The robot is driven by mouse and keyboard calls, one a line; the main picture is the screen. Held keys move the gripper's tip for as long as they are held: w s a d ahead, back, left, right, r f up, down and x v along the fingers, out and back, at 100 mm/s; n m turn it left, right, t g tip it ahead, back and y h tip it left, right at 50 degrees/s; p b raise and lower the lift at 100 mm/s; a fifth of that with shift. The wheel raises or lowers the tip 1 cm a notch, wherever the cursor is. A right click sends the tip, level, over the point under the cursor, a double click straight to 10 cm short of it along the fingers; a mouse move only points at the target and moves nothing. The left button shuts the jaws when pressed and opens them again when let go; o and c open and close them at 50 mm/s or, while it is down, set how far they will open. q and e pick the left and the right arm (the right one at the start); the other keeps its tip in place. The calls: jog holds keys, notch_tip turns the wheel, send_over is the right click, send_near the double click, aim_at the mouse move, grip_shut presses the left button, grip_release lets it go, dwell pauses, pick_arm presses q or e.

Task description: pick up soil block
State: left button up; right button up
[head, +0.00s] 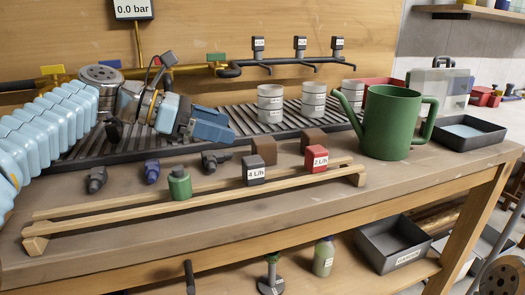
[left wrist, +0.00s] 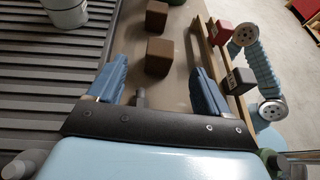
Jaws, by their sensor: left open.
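Two brown soil blocks stand on the bench, a nearer one (head: 264,151) and one further right (head: 313,138). My left gripper (head: 226,130) is open and empty, above the bench to the left of the nearer block. In the left wrist view the open fingers (left wrist: 157,82) point toward the nearer block (left wrist: 158,56), which lies just beyond the fingertips, between their lines. The other block (left wrist: 157,17) lies farther ahead. I see no contact with either block. My right gripper is not in view.
Dark fittings (head: 215,160) lie near the gripper. A green watering can (head: 390,125) stands right; ribbed tray (head: 85,150) behind.

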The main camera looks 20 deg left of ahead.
aim_at(262, 140)
pick_arm(q)
jog(key=x, duration=0.4)
jog(key=shift+d+f, duration=0.1)
jog(key=shift+f, duration=0.05)
jog(key=b+x, duration=0.1)
jog(key=x, duration=0.3)
jog(key=shift+d+f+b, duration=0.1)
jog(key=shift+f+b, duration=0.25)
jog(key=shift+b, duration=0.05)
jog(key=shift+w+d+f, duration=0.15)
jog(key=shift+w+d, duration=0.1)
jog(key=shift+d, duration=0.2)
jog(key=c, duration=1.1)
jog(key=shift+o, duration=0.2)
